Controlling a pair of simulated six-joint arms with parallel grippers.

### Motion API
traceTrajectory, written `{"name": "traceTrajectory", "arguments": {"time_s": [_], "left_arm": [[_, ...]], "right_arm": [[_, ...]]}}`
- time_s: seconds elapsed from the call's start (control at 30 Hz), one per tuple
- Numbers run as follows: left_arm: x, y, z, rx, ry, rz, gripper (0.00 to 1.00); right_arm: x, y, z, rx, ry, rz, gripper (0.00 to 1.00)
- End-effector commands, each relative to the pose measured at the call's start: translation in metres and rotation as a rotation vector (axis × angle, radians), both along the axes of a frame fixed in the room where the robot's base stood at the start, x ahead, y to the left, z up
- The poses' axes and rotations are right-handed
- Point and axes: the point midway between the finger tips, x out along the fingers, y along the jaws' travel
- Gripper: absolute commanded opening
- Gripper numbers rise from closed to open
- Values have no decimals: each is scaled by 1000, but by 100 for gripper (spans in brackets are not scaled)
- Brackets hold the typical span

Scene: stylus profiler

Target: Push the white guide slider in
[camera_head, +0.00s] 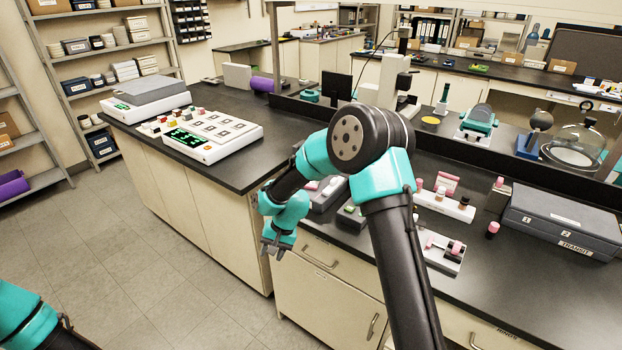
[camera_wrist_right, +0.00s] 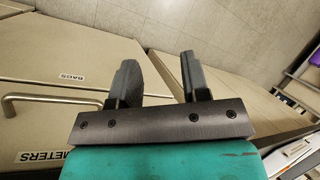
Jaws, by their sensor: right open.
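My right gripper (camera_head: 272,248) hangs in front of the bench's front edge, above the floor and away from the bench-top objects. In the right wrist view its two fingers (camera_wrist_right: 157,80) are apart with nothing between them. I cannot pick out the white guide slider for certain. A low white fixture (camera_head: 441,254) with pink-topped pieces lies near the bench's front edge, right of my right forearm, which partly hides that area. My left arm shows only at the lower left corner; its gripper is out of view.
A white keypad console (camera_head: 238,138) stands on the left bench. A grey transit case (camera_head: 565,218) lies at the right. A white rack (camera_head: 430,203) with small vials is behind the fixture. Floor is open at left.

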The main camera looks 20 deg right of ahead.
Motion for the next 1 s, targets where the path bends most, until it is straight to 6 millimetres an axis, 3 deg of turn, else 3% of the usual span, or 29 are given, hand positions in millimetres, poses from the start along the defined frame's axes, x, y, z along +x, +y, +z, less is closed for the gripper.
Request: {"name": "traceTrajectory", "arguments": {"time_s": [0.03,0.1,0.3,0.43,0.6,0.73,1.0], "left_arm": [[0,0,0,0,0,-1,0],[0,0,0,0,0,-1,0],[0,0,0,0,0,-1,0],[0,0,0,0,0,0,0],[0,0,0,0,0,0,0],[0,0,0,0,0,0,0],[0,0,0,0,0,0,0]], "right_arm": [[22,-16,22,-14,-2,-27,43],[46,-39,49,-44,13,-66,43],[94,-120,141,-169,52,-224,43],[107,-180,208,-268,78,-369,43],[102,-241,279,-373,108,-551,43],[96,-261,302,-410,124,-622,43],[95,-263,305,-415,126,-630,43]]}}
